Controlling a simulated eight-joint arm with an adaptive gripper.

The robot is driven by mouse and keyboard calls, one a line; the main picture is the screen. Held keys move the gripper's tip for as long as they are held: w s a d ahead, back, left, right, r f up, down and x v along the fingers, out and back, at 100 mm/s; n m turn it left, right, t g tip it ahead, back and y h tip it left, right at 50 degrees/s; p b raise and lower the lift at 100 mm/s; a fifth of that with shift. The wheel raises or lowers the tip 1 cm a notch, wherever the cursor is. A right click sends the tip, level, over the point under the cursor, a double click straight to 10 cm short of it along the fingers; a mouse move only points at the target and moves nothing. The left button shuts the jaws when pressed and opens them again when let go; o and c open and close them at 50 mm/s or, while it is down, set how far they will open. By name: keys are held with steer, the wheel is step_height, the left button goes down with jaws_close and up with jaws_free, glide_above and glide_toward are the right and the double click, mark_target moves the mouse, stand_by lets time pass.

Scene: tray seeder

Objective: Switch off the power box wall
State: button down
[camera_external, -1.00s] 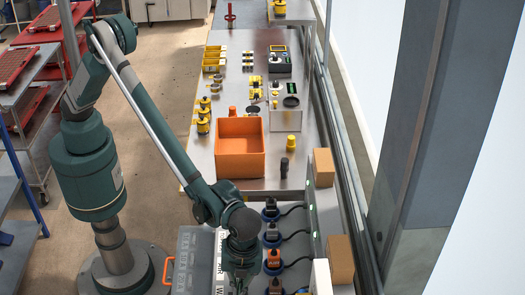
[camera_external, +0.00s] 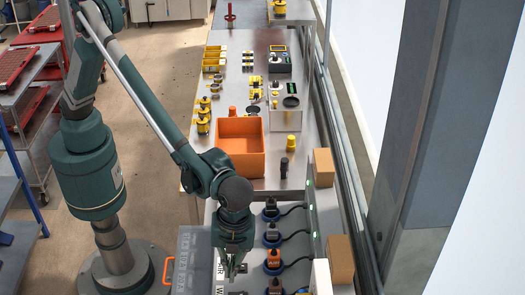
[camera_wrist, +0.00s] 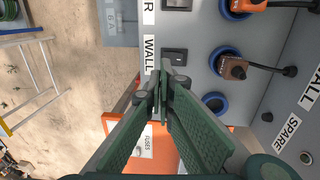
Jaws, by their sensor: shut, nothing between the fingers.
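The power box (camera_wrist: 200,40) is a grey panel with labels and black rocker switches. In the wrist view, the label WALL (camera_wrist: 149,55) stands beside a black rocker switch (camera_wrist: 175,57). A second switch (camera_wrist: 177,4) is partly cut off at the top edge. My gripper (camera_wrist: 160,80) is shut and empty. Its fingertips appear just below the WALL switch, close to its lower edge; I cannot tell whether they touch. In the external view, my gripper (camera_external: 232,268) points down over the box, and the arm hides part of the switches and labels.
Plugs with cables (camera_wrist: 232,68) sit in blue-ringed sockets beside the switches; one blue-ringed socket (camera_wrist: 214,102) shows no plug. An orange box marked FUSES (camera_wrist: 145,143) is below. An orange bin (camera_external: 238,163) stands on the metal bench behind the box.

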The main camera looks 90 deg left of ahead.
steer(key=shift+s+r, duration=0.15)
steer(key=shift+r, duration=0.7)
steer(key=shift+s+r, duration=0.15)
steer(key=shift+r, duration=0.7)
